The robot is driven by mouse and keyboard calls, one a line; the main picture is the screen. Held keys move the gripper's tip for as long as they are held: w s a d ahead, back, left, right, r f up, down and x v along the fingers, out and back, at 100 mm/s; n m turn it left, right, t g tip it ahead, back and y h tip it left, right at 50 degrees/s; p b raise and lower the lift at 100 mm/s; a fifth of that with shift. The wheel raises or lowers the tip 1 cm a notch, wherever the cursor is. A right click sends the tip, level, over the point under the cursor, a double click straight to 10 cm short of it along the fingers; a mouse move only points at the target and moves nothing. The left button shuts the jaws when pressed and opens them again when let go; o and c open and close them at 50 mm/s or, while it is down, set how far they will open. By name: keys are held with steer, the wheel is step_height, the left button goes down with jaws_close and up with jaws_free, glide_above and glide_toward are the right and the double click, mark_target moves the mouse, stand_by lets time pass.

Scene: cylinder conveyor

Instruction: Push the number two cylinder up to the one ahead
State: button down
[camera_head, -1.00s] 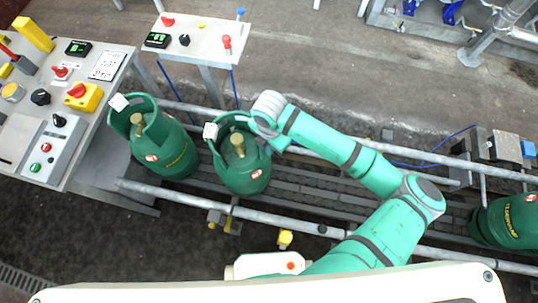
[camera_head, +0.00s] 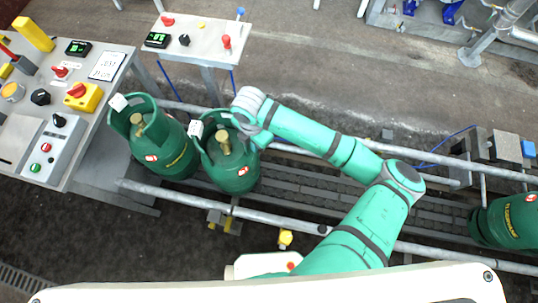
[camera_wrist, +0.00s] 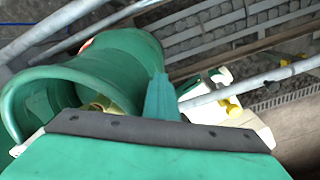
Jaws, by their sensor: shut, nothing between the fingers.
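The number two cylinder (camera_head: 235,172) is green with a brass valve and an open collar, and stands upright on the conveyor. The cylinder ahead (camera_head: 172,150), also green, stands to its left by the control desk. The two bodies look very close; I cannot tell if they touch. My wrist is at the upper right of the number two cylinder's collar. In the wrist view my gripper (camera_wrist: 162,98) is shut and empty, beside the number two cylinder (camera_wrist: 125,55). Whether it touches the cylinder is unclear.
A third green cylinder (camera_head: 510,221) stands far right on the conveyor. Metal rails (camera_head: 285,225) run along both sides of the belt. Control desks (camera_head: 60,110) stand left and behind (camera_head: 205,42). The belt between the second and third cylinders is clear.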

steer(key=shift+w+a, duration=0.4)
steer(key=shift+a, duration=1.05)
steer(key=shift+w+a, duration=0.35)
steer(key=shift+a, duration=1.15)
steer(key=shift+w+a, duration=0.4)
steer(key=shift+a, duration=1.05)
steer(key=shift+s+d, duration=0.1)
steer(key=shift+d, duration=0.6)
step_height(320, 180, up, 11)
